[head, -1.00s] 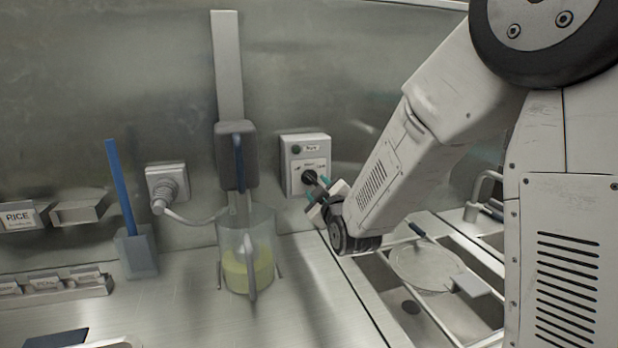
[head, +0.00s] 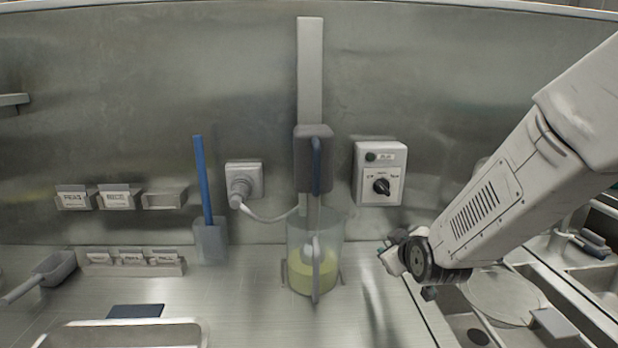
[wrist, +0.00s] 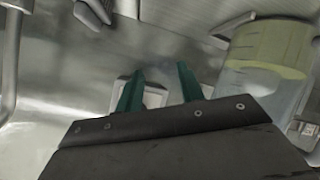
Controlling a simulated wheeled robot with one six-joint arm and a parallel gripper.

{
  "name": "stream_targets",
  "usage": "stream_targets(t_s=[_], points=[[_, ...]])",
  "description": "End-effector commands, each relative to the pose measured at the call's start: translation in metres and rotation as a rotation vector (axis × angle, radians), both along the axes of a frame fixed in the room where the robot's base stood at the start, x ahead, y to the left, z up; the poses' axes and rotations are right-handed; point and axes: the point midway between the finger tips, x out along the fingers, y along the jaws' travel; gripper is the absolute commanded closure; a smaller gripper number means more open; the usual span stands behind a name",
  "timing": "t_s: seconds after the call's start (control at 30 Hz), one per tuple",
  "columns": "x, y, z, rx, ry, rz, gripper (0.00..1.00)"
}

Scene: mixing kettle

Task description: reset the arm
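My gripper (head: 392,254) is at the end of my arm, which reaches in from the right. It is low in front of the back wall, below and a little right of the switch box (head: 364,190), and apart from the black knob (head: 381,187). In the wrist view its two green fingers (wrist: 159,86) stand apart with nothing between them. The kettle (head: 330,245), a clear jug with yellowish liquid, stands upright left of the gripper under the mixer head (head: 314,160). The jug also shows at the upper right of the wrist view (wrist: 262,62).
A blue-handled spatula (head: 204,195) and a wall socket (head: 243,182) with a cable are left of the mixer. Labelled holders (head: 118,196) hang further left. A scoop (head: 45,278) lies at the far left. Sink basins with a round lid (head: 505,296) lie under my arm.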

Motion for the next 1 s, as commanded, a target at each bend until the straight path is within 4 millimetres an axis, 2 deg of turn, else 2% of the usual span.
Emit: stream_targets(t_s=[0.17, 0.3, 0.47, 0.6, 0.7, 0.8, 1.0], points=[[-0.059, -0.001, -0.019, 0.12, 0.341, -0.078, 0.62], [-0.12, -0.007, -0.015, 0.184, 0.587, -0.172, 0.62], [-0.201, -0.015, 0.009, 0.231, 0.834, -0.306, 0.62], [-0.275, -0.024, 0.04, 0.251, 1.0, -0.427, 0.62], [-0.315, -0.029, 0.06, 0.256, 1.052, -0.483, 0.62], [-0.335, -0.032, 0.074, 0.263, 1.039, -0.495, 0.62], [-0.342, -0.035, 0.089, 0.285, 0.954, -0.487, 0.62]])
